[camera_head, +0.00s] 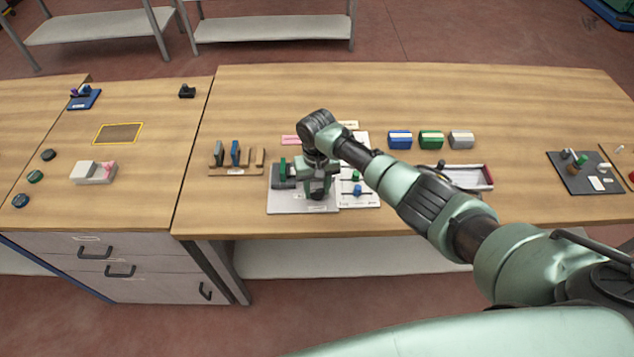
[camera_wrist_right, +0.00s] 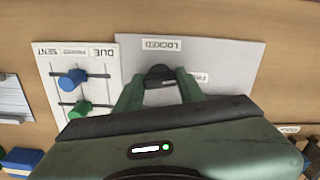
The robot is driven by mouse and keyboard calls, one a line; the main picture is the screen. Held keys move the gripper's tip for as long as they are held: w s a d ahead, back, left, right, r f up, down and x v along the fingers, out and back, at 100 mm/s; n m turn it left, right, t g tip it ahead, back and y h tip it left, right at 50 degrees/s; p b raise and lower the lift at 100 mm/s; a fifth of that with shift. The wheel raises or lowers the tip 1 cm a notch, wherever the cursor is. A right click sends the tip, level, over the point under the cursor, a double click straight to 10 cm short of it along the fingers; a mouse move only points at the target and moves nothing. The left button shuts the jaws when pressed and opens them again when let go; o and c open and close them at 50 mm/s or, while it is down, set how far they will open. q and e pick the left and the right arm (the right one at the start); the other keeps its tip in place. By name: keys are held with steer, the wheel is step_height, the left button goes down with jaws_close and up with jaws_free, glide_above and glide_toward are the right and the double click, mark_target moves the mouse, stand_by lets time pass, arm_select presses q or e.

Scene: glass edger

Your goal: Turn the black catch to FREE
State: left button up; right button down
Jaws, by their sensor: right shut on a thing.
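The black catch (camera_wrist_right: 158,73) sits on a light grey plate (camera_wrist_right: 235,55), which also shows in the head view (camera_head: 283,204). The plate carries a LOCKED label (camera_wrist_right: 161,44) and a second small label (camera_wrist_right: 197,77), partly cut off by a finger and hard to read. My right gripper (camera_wrist_right: 160,86) is shut on the catch from above, one finger on each side. In the head view my right gripper (camera_head: 318,186) is over the plate and hides the catch. Which label the catch points at I cannot tell. My left gripper is not in view.
A white board (camera_head: 358,187) with blue and green sliders lies right beside the plate. A green-and-grey block (camera_head: 284,174) stands on the plate's left. A wooden rack (camera_head: 235,170) is behind left. Blue, green and grey blocks (camera_head: 431,140) stand behind right. The front table edge is close.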

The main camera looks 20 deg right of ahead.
mark_target(317, 190)
steer(key=shift+w+r+m+p, duration=0.1)
steer(key=shift+m+p, duration=0.55)
steer(key=shift+m, duration=0.45)
steer(key=c, duration=0.9)
jaws_free()
step_height(317, 190, up, 8)
steer(key=shift+f+b, duration=0.15)
steer(key=shift+b, duration=0.2)
